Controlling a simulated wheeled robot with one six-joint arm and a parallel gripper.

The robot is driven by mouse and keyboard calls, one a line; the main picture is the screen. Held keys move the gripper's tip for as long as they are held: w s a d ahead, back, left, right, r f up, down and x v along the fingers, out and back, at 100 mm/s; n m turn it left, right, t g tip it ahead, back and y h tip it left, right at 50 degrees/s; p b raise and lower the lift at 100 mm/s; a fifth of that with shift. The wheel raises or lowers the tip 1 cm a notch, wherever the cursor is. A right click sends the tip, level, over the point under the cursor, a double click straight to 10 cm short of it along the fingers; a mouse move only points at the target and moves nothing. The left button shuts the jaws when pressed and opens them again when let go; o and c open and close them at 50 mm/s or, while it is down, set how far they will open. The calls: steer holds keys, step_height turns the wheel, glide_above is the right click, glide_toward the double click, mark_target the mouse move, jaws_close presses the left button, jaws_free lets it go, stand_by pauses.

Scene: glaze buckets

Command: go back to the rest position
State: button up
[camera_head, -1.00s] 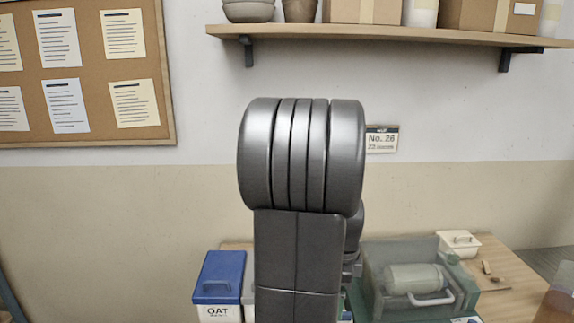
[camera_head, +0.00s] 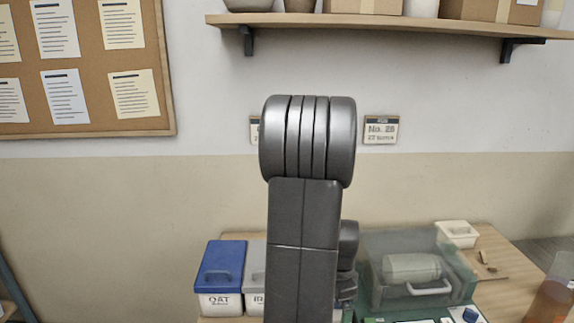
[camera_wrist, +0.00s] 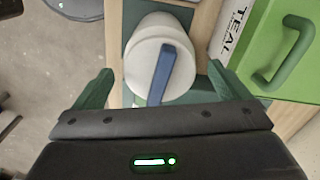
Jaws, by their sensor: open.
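My gripper (camera_wrist: 165,88) shows in the wrist view with its two green fingers spread wide apart. It is open and holds nothing. Below and between the fingers is a round white bucket (camera_wrist: 140,72) with a blue bar across its top, apart from the fingers as far as I can tell. In the head view my dark arm stands upright in the middle and hides the gripper and part of the table.
A blue-lidded bin (camera_head: 221,264) marked OAT and a grey-lidded bin (camera_head: 254,262) stand left of my arm. A clear green case (camera_head: 372,270) with a cylinder inside is to the right. A shelf (camera_head: 380,24) hangs above.

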steer(key=n, duration=0.7)
steer(key=shift+r+p, duration=0.1)
steer(key=shift+p, duration=0.2)
steer(key=n, duration=0.4)
steer(key=shift+r+n+p, duration=0.1)
steer(key=shift+n+p, duration=0.3)
steer(key=shift+n, duration=1.4)
